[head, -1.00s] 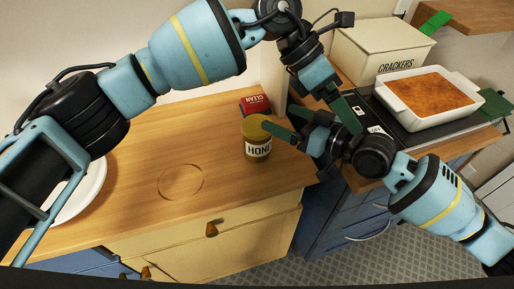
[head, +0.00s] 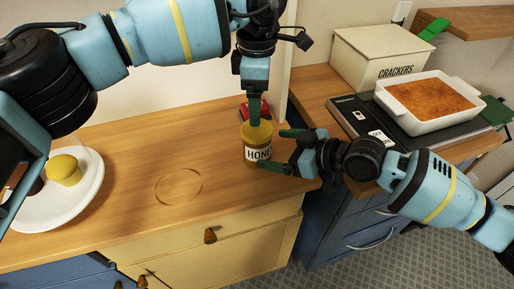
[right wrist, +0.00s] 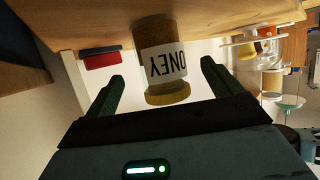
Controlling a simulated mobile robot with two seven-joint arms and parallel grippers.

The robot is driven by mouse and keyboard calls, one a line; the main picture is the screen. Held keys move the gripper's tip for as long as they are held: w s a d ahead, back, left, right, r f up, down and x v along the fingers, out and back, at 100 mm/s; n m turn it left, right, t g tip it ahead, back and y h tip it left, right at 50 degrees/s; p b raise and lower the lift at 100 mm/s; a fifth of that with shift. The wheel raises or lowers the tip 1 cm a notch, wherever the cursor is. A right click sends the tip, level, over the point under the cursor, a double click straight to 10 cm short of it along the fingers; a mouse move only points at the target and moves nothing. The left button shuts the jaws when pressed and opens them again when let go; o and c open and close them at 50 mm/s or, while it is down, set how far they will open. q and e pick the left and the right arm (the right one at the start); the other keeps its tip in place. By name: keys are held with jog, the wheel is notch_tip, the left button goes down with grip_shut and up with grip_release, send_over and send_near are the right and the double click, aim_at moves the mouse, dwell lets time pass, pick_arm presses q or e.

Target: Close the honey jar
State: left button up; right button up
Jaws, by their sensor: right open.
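The honey jar (head: 258,154) stands upright on the wooden counter, with a yellow lid (head: 257,131) on top. I cannot tell how tightly the lid sits. My right gripper (head: 274,149) is open beside the jar, its fingers pointing left toward it. In the right wrist view the jar (right wrist: 162,52) appears upside down between the two spread fingers, with clear gaps on both sides. My left gripper (head: 255,110) points down from above, its fingertips at the lid's far edge. Its fingers overlap, so its opening is hidden, and I cannot tell whether it touches the lid.
A red box (head: 243,113) is partly hidden behind my left gripper. A white plate (head: 86,192) with a yellow fruit (head: 64,170) lies at the left. A crackers box (head: 375,58) and a white baking dish (head: 412,118) are at the right. The counter's middle is clear.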

aim_at(257, 146)
jog(key=x, duration=0.6)
jog(key=shift+w+a+f, duration=0.1)
jog(key=shift+a+f, duration=0.05)
jog(key=shift+a, duration=0.05)
jog(key=c, duration=1.3)
pick_arm(q)
jog(key=shift+c, duration=1)
pick_arm(e)
jog(key=c, duration=0.5)
pick_arm(q)
jog(key=shift+n, duration=0.4)
pick_arm(e)
jog(key=shift+c, duration=0.8)
pick_arm(q)
jog(key=n, duration=1.1)
jog(key=shift+n, duration=0.3)
jog(key=n, duration=0.4)
jog(key=shift+n, duration=0.4)
jog(key=n, duration=0.5)
